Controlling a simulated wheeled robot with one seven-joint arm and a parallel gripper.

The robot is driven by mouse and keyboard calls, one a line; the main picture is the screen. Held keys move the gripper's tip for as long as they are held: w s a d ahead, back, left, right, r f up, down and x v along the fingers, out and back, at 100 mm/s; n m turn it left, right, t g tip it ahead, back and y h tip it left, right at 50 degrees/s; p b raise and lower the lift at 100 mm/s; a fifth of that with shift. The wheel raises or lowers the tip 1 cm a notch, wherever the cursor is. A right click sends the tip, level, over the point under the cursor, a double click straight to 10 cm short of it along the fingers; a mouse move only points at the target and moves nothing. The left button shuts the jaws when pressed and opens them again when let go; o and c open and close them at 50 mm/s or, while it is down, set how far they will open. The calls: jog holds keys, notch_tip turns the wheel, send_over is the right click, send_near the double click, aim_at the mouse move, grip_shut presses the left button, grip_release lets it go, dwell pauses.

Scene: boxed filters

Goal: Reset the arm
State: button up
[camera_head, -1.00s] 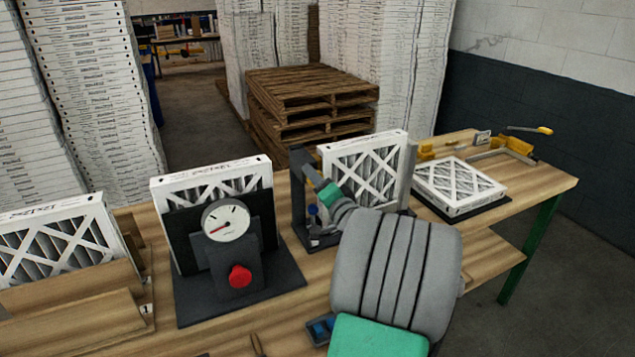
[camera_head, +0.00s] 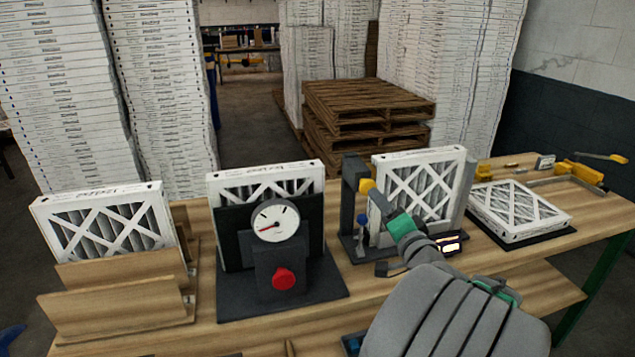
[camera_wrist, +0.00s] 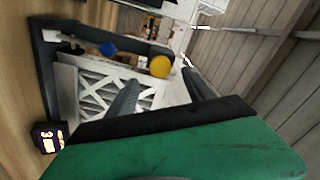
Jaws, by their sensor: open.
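My arm reaches in from the bottom right of the head view. My gripper (camera_head: 382,206) is in front of the dark test stand (camera_head: 352,205) that holds an upright white-framed filter (camera_head: 418,190). In the wrist view its two dark fingers stand apart (camera_wrist: 163,92) with nothing held between them. Beyond them the wrist view shows the filter (camera_wrist: 95,92), a yellow knob (camera_wrist: 160,66) and a blue knob (camera_wrist: 107,48). Whether the fingers touch the stand cannot be told.
A gauge stand (camera_head: 275,255) with a red button holds another filter in the middle of the bench. A filter (camera_head: 105,228) stands in a wooden rack at left. One filter (camera_head: 520,210) lies flat on a dark mat at right. A small lit display (camera_head: 450,245) sits beside my wrist.

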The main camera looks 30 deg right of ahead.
jog(key=s+a+f+n+g+y, duration=0.2)
jog(key=s+f+g, duration=0.15)
jog(key=f, duration=0.55)
jog(key=s+a+f+n+g+y, duration=0.2)
jog(key=s+f+g, duration=0.15)
jog(key=f, duration=0.65)
jog(key=s+a+f+g+y, duration=0.1)
jog(key=s+a+f+g, duration=0.1)
jog(key=s+f+g, duration=0.3)
jog(key=s+a+g, duration=0.2)
jog(key=s+a, duration=0.1)
jog(key=s, duration=0.4)
jog(key=w+a+r+n, duration=0.3)
jog(key=a, duration=0.5)
jog(key=w+a+r+n, duration=0.3)
jog(key=a+r+n, duration=0.1)
jog(key=a, duration=0.4)
jog(key=w+a+r+n, duration=0.3)
jog(key=w+a+n, duration=0.1)
jog(key=a, duration=0.4)
jog(key=shift+a+r, duration=0.15)
jog(key=shift+r, duration=0.05)
